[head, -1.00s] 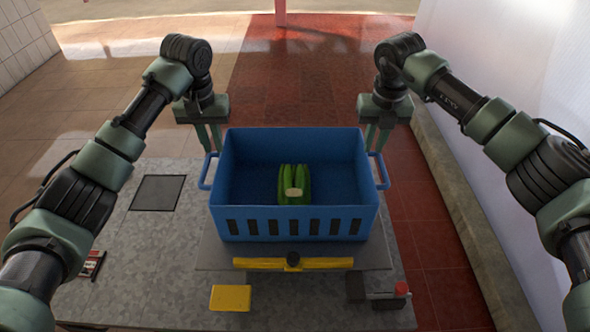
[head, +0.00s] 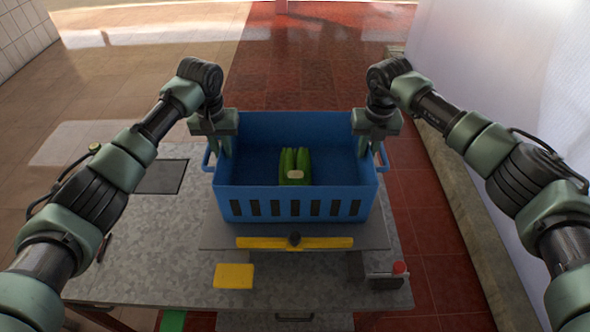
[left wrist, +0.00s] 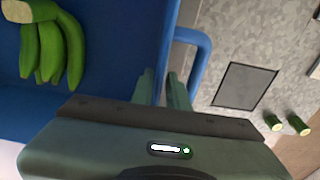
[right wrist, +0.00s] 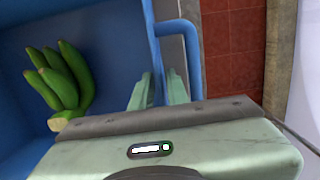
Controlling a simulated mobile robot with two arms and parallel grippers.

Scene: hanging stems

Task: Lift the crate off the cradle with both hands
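The blue crate (head: 290,190) sits level on the cradle, a grey plate (head: 222,238) with a yellow bar along its front. A bunch of green bananas (head: 295,163) lies inside the crate. My left gripper (head: 225,147) points down at the crate's left wall. In the left wrist view its fingers (left wrist: 160,90) are apart, one on each side of the wall, beside the left handle (left wrist: 204,62). My right gripper (head: 370,145) is at the right wall. In the right wrist view its fingers (right wrist: 159,90) straddle that wall beside the right handle (right wrist: 192,60).
The cradle stands on a grey speckled table (head: 130,235). A dark square (head: 161,176) lies at left. A white wall (head: 510,100) rises at right.

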